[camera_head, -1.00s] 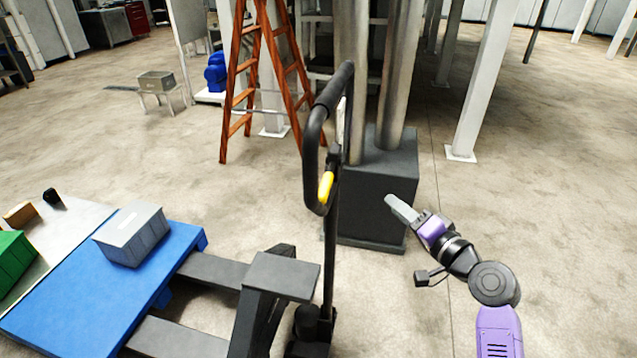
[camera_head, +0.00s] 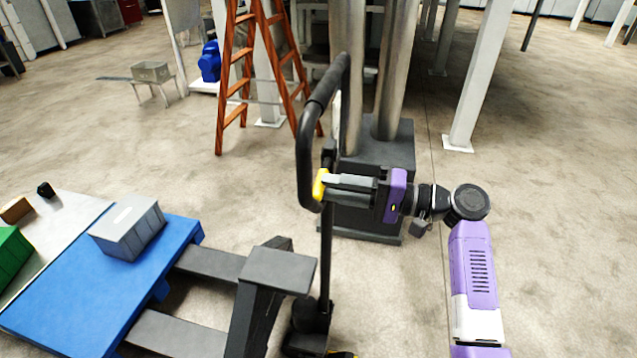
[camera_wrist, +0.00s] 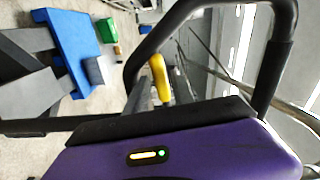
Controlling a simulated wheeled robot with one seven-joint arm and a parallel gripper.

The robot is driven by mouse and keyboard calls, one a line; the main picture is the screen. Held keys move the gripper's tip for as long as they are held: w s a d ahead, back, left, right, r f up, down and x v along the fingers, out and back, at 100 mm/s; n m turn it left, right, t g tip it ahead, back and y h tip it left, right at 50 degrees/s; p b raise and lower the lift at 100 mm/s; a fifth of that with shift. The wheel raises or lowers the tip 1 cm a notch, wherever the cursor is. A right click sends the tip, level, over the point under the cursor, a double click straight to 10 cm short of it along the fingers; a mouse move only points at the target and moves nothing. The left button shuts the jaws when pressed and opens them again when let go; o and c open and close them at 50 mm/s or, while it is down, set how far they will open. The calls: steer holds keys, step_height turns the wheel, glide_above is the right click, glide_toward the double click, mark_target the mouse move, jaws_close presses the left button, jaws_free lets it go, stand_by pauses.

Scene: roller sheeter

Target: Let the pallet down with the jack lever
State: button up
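The pallet jack's dark handle loop (camera_head: 308,130) stands upright mid-picture in the head view. A yellow lever (camera_head: 319,184) sits low inside the loop; it also shows in the wrist view (camera_wrist: 160,78), just beyond the dark edge of my gripper's body. My gripper (camera_head: 332,187) reaches in from the right, its grey fingertips level with and at the lever. Whether they touch or grip it is not clear. The blue pallet (camera_head: 70,310) rests over the jack's forks (camera_head: 175,337) at left; the wrist view shows it top left (camera_wrist: 75,50).
A dark pedestal with metal pipes (camera_head: 390,150) stands close behind my gripper. An orange ladder (camera_head: 232,85) is behind the handle. Open floor lies at right.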

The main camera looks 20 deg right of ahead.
mark_target(319, 186)
steer(key=shift+x, duration=1.8)
jaws_close()
